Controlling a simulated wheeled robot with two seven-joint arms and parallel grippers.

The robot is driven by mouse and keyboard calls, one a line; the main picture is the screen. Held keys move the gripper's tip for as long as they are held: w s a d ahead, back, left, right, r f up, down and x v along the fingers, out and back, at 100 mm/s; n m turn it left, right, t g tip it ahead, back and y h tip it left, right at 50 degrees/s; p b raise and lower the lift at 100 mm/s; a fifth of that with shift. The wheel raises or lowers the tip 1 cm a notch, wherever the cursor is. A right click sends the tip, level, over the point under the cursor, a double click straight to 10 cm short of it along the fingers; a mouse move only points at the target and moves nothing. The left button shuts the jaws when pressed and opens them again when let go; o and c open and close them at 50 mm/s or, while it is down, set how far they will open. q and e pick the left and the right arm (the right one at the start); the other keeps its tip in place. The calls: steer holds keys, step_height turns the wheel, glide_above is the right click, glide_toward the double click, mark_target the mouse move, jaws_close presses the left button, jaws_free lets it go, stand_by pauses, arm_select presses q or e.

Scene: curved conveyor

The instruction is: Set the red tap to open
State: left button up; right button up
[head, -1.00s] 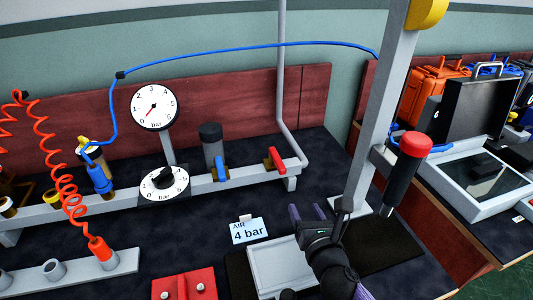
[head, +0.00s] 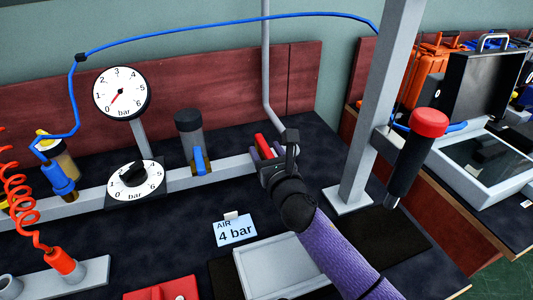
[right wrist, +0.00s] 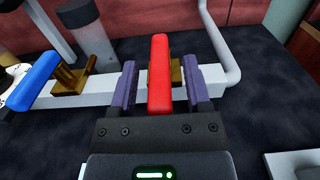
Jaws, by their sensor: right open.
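The red tap (right wrist: 159,75) is a red lever on a brass valve (right wrist: 178,72) on the grey pipe rail. In the right wrist view its lever points toward me, across the rail. My right gripper (right wrist: 159,80) is open, with one purple finger on each side of the red lever and small gaps visible. In the head view the red tap (head: 263,145) shows just beyond my right gripper (head: 266,153), which partly hides it. My left gripper is not in view.
A blue tap (head: 199,161) sits left of the red one, also in the wrist view (right wrist: 33,80). A vertical grey pipe (right wrist: 222,50) rises close on the right. A gauge (head: 122,93), dial (head: 135,180), "AIR 4 bar" card (head: 235,231) and grey post (head: 380,110) stand around.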

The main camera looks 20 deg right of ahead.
jaws_close()
stand_by(0.8)
stand_by(0.5)
